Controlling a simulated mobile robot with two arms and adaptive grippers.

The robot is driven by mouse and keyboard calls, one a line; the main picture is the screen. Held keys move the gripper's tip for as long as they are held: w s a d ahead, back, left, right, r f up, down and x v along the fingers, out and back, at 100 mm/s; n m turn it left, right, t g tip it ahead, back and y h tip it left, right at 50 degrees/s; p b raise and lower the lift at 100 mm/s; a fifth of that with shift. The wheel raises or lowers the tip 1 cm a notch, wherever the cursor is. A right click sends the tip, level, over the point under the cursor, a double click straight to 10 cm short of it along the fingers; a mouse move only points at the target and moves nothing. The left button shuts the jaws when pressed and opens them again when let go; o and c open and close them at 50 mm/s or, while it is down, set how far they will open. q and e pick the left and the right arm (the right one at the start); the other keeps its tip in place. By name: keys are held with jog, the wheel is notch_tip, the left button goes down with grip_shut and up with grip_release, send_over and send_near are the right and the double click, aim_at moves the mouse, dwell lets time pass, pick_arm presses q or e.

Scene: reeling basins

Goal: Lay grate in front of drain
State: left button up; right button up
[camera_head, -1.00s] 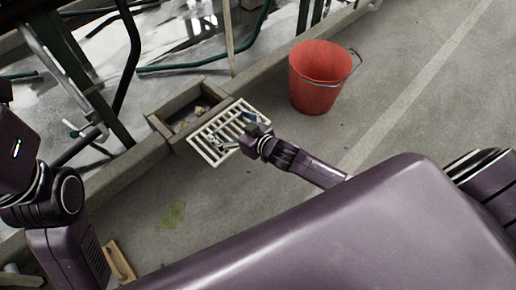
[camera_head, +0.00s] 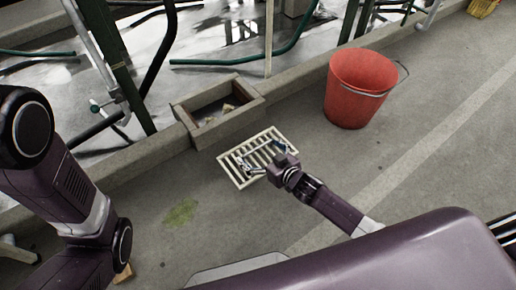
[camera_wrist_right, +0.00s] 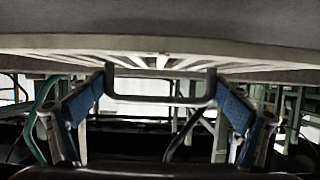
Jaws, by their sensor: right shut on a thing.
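The grate (camera_head: 258,157), a cream slatted rectangle, shows in the head view just in front of the drain (camera_head: 219,112), an open box-like recess with bits of debris inside. My right gripper (camera_head: 262,160) is over the grate and shut on it. In the right wrist view the grate (camera_wrist_right: 160,50) spans the upper part, and its handle-like bar lies between the blue-padded fingers of my right gripper (camera_wrist_right: 160,100). I cannot tell whether the grate touches the floor. My left arm shows at the left of the head view, but its gripper is not visible.
A red bucket (camera_head: 357,88) with a wire handle stands on the floor to the right of the drain. A low concrete curb (camera_head: 130,162) runs along the wet basin area. A yellow broom head (camera_head: 484,8) is at the top right.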

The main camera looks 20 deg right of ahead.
aim_at(258, 161)
jog(key=shift+w+a+f+b, duration=0.1)
jog(key=shift+w+f+b, duration=0.05)
jog(key=shift+f+b, duration=2.35)
jog(key=shift+f+p, duration=0.3)
jog(key=shift+p, duration=0.2)
jog(key=o, duration=1.7)
jog(key=shift+f, duration=0.35)
jog(key=shift+o, duration=0.3)
jog(key=shift+r, duration=0.1)
